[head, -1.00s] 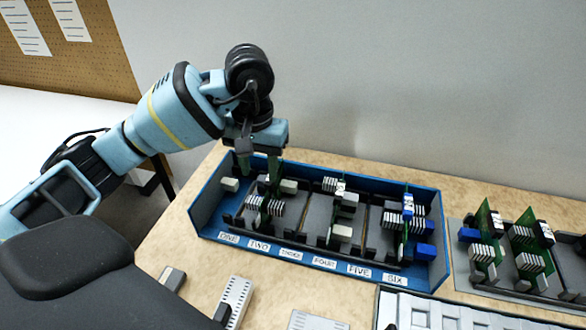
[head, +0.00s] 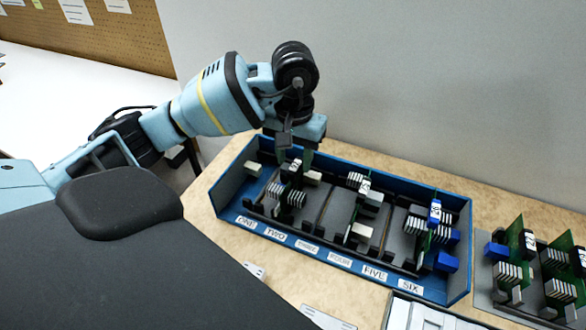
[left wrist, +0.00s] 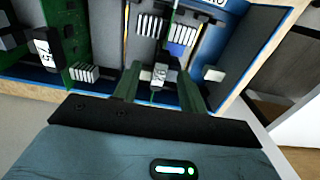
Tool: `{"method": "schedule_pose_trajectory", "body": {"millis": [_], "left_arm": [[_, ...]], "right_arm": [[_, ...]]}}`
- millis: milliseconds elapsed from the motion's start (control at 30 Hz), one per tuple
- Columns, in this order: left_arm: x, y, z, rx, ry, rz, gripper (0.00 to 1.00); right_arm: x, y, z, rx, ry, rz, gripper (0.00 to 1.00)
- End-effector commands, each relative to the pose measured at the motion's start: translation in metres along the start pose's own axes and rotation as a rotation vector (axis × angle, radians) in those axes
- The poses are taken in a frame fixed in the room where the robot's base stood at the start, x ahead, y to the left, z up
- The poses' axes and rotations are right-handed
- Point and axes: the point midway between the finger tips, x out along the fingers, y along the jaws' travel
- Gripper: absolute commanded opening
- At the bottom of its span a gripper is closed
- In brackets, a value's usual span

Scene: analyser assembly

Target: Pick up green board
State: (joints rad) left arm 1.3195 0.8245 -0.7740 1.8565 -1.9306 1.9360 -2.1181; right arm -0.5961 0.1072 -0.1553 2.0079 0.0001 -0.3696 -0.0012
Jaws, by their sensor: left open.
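The blue tray (head: 455,285) holds several upright green boards above slots labelled ONE to SIX. One green board, with a black-and-white labelled block (head: 296,168) and white fins, stands towards its left end, near label TWO. My left gripper (head: 293,155) is open, pointing down just above and around the top of this board. In the left wrist view, the two fingers (left wrist: 159,92) are apart, one on each side of the labelled block (left wrist: 157,73). I cannot tell if they touch it. Another green board (left wrist: 76,35) stands to the left there. My right gripper is not in view.
More boards stand in the tray's middle (head: 365,190) and right end (head: 434,215). A grey rack (head: 490,290) with green boards (head: 515,245) stands to the right. A pale tray (head: 410,312) lies in front. The wall rises close behind the table.

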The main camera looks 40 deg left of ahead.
Motion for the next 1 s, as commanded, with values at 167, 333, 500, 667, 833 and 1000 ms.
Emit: {"method": "schedule_pose_trajectory", "body": {"millis": [167, 333, 500, 667, 833, 1000], "left_arm": [[0.025, -0.002, -0.001, -0.001, -0.004, -0.001, 0.42], [0.041, -0.001, -0.002, 0.001, -0.001, 0.000, 0.42], [0.043, -0.001, -0.002, 0.001, 0.001, 0.000, 0.42], [0.043, -0.002, -0.002, 0.001, 0.001, 0.000, 0.34], [0.043, -0.002, -0.002, 0.000, 0.000, 0.000, 0.12], [0.043, -0.002, -0.002, 0.000, 0.000, -0.001, 0.00]], "right_arm": [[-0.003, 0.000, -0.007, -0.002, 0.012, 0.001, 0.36], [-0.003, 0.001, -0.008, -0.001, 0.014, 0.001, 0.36], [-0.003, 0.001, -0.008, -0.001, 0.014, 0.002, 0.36], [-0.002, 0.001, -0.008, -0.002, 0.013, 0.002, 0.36], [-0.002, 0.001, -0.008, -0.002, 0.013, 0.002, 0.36], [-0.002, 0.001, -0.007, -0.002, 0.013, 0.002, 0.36]]}}
